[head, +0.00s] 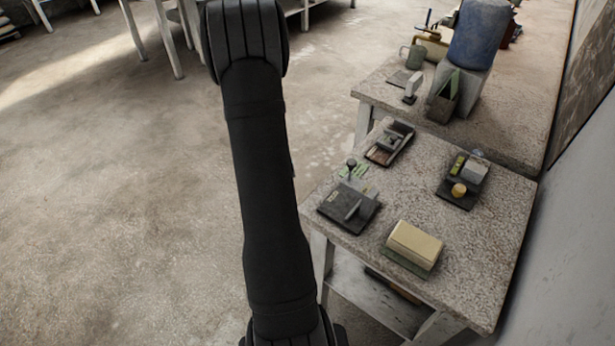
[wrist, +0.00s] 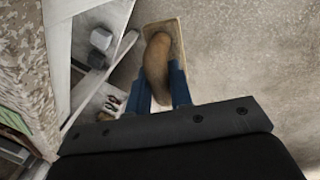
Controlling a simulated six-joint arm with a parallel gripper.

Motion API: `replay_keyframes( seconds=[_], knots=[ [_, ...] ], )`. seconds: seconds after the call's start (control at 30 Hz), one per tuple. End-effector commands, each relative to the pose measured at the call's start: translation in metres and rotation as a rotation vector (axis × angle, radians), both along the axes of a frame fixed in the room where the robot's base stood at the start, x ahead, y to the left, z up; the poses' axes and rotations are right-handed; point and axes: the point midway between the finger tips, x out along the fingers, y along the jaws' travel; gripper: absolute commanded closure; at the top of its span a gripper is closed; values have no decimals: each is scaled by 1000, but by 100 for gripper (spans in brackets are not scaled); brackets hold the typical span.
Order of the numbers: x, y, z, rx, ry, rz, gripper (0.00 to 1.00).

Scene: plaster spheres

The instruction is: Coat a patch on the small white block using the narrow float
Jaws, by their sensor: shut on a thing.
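The narrow float (wrist: 156,58) has a rounded brown handle and a narrow tan board. My gripper (wrist: 161,78) has blue fingers shut on the handle in the wrist view, with bare floor beyond it. The gripper and float do not show in the head view. A small whitish block (head: 474,172) sits on a dark tray at the right of the near table. A larger cream block (head: 415,241) lies on a greenish base at the table's front. I cannot tell for sure which is the task's block.
The near table (head: 430,180) also bears a dark board with a grey tool (head: 350,206) and a shallow tray (head: 390,144). A wall runs along the right. The floor (head: 130,200) at left is clear.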

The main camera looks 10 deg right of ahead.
Motion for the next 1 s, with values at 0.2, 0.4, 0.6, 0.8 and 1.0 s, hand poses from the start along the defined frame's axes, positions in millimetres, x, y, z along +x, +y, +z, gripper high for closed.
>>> replay_keyframes(
  seconds=[0.2, 0.4, 0.6, 0.8, 1.0],
  knots=[
    [1, -41, 0, 0, 0, -7, 99],
    [16, -75, 11, -1, -7, -6, 99],
    [57, -106, 47, -1, -8, -14, 99],
    [103, -157, 103, -1, -10, -18, 99],
    [125, -232, 165, -1, -8, -13, 99]
  ],
)
